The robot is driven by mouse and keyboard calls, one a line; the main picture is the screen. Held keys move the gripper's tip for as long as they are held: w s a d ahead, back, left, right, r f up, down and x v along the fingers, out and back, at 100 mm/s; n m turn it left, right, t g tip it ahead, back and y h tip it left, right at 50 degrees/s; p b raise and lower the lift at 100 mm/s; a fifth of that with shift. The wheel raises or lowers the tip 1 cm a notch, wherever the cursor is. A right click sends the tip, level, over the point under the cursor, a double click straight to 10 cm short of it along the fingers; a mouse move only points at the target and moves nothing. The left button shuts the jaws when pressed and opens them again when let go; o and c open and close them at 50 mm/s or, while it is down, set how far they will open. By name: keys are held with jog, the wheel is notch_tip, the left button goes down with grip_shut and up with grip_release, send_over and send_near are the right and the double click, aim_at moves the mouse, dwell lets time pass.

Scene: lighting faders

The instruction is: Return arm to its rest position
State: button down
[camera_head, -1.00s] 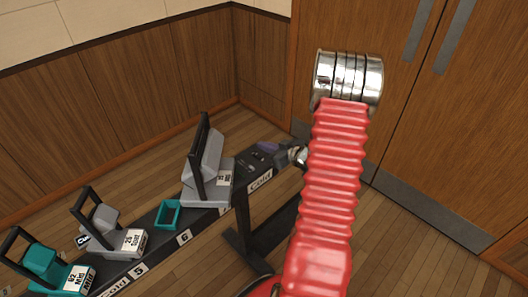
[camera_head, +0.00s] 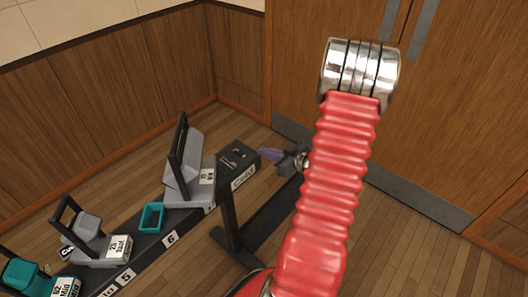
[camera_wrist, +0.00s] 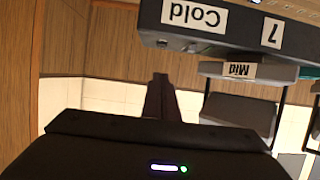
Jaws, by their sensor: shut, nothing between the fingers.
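My red ribbed arm (camera_head: 335,170) with a silver joint (camera_head: 360,72) fills the middle right of the head view. My gripper (camera_head: 267,154) is small beyond it, just right of the black end plate (camera_head: 236,165) of the fader rail marked "Cold". It is shut and empty, and a small gap seems to part it from the plate. In the wrist view my gripper's dark fingers (camera_wrist: 161,98) are together, with nothing held. The rail's "Cold" and "7" end (camera_wrist: 235,28) shows upside down there, apart from the fingers.
A grey fader with a tall black handle (camera_head: 178,157) stands near the rail's end. A teal open frame (camera_head: 151,218), another grey fader (camera_head: 101,249) and a teal one (camera_head: 38,282) follow to the left. Wooden doors (camera_head: 450,130) stand behind; the floor at right is clear.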

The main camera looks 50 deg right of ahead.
dwell(0.3)
jog(key=s+d+f+m+g+h, duration=0.2)
jog(key=s+d+f+g+h, duration=0.1)
jog(key=s+d+f+g, duration=0.4)
jog(key=s+r+m+g+h, duration=0.2)
jog(key=s+g, duration=0.1)
jog(key=s, duration=0.1)
jog(key=a+r+n+y, duration=0.1)
jog(key=a+r, duration=0.8)
jog(key=a, duration=0.5)
jog(key=a+r+n+t+y, duration=0.1)
jog(key=a+r+y, duration=0.1)
jog(key=a+r, duration=0.7)
jog(key=s+a+r+n+y, duration=0.1)
jog(key=a+r, duration=0.8)
jog(key=a, duration=1.2)
jog(key=shift+r+n+t+y, duration=0.3)
jog(key=shift+r+t, duration=0.1)
